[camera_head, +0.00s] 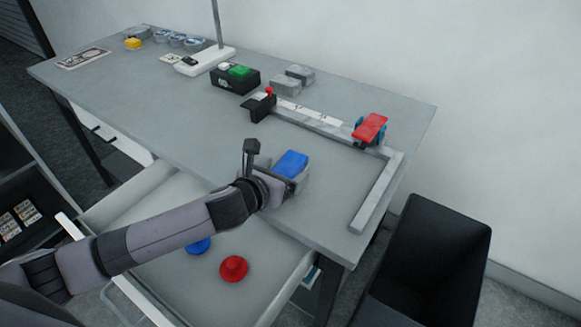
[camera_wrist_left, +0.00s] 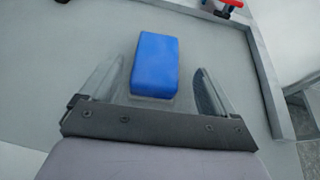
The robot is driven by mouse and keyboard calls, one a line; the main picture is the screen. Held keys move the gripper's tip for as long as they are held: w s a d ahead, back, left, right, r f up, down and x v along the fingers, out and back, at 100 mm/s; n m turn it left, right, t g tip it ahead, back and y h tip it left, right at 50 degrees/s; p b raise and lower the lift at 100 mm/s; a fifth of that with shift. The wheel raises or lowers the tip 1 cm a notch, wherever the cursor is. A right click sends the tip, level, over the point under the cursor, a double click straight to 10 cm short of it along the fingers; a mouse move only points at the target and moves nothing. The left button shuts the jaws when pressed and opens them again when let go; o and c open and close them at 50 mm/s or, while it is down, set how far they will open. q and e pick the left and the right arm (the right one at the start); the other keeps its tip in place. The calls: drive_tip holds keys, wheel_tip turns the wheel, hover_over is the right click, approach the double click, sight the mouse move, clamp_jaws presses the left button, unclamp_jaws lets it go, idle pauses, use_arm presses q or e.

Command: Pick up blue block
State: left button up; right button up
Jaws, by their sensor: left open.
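The blue block (camera_head: 291,164) sits near the front right part of the grey table, just beyond my left gripper (camera_head: 281,174). In the left wrist view the blue block (camera_wrist_left: 156,65) lies between the two spread fingers of my left gripper (camera_wrist_left: 154,90), towards their tips. The gripper is open, with a visible gap between the block and each finger. Part of the block's near side is hidden by the gripper in the head view. My right gripper is not in view.
An open drawer (camera_head: 163,215) below holds a red disc (camera_head: 234,268) and a blue disc (camera_head: 199,246). A black bin (camera_head: 436,262) stands at right.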

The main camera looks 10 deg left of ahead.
sight(288, 165)
use_arm(q)
drive_tip(key=shift+r+x, duration=0.2)
drive_tip(key=shift+x, duration=2.15)
drive_tip(key=shift+w+a, duration=0.15)
drive_tip(key=c, duration=1.1)
